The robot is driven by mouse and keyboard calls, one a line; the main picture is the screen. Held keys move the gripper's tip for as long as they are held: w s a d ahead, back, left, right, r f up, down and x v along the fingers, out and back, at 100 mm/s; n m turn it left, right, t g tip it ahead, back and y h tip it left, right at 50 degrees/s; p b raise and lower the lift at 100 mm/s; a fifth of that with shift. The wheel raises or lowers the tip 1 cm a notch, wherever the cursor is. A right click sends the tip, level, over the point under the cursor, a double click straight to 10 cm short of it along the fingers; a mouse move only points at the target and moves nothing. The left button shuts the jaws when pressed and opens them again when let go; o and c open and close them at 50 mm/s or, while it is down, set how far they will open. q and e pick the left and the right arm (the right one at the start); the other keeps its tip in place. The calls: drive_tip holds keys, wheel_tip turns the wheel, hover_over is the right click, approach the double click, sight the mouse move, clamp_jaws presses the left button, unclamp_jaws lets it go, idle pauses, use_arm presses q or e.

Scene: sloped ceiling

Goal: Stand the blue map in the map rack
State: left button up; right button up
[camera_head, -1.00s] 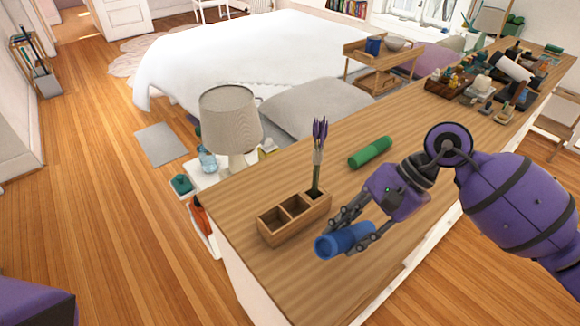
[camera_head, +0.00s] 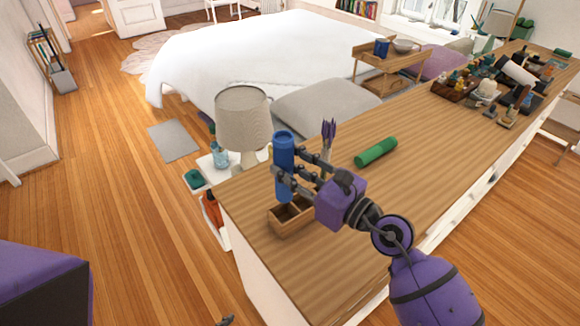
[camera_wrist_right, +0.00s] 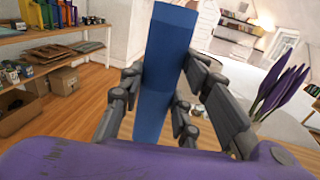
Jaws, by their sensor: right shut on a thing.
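The blue map (camera_head: 284,152) is a rolled tube, held upright in my right gripper (camera_head: 285,177). The gripper is shut around its middle; it also shows in the right wrist view (camera_wrist_right: 157,100), with the map (camera_wrist_right: 165,55) between its fingers. The wooden map rack (camera_head: 290,228) stands at the counter's near left end. The map's lower end is over the rack in the head view; I cannot tell whether it is above or inside a compartment. The fingers and wrist hide part of the rack. My left gripper is not clearly seen.
Purple flowers (camera_head: 328,135) stand at the rack's far end, close to my right fingers. A green roll (camera_head: 376,152) lies on the counter beyond. A lamp (camera_head: 243,120) stands beside the counter's left end. The counter's front middle is clear.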

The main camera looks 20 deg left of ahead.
sight(290, 200)
drive_tip(key=shift+f+b, duration=0.3)
drive_tip(key=shift+f, duration=0.35)
drive_tip(key=shift+f+b, duration=0.6)
drive_tip(key=shift+f, duration=0.3)
drive_tip(key=shift+f+b, duration=0.65)
drive_tip(key=shift+f, duration=0.5)
drive_tip(key=shift+f+b, duration=0.5)
drive_tip(key=shift+f, duration=0.35)
drive_tip(key=shift+f+b, duration=0.5)
drive_tip(key=shift+f, duration=0.05)
drive_tip(key=shift+f+b, duration=0.55)
drive_tip(key=shift+f, duration=0.6)
use_arm(q)
wheel_tip(290, 200, down, 6)
drive_tip(key=s+a, duration=0.1)
drive_tip(key=s, duration=0.1)
drive_tip(key=shift+a, duration=0.35)
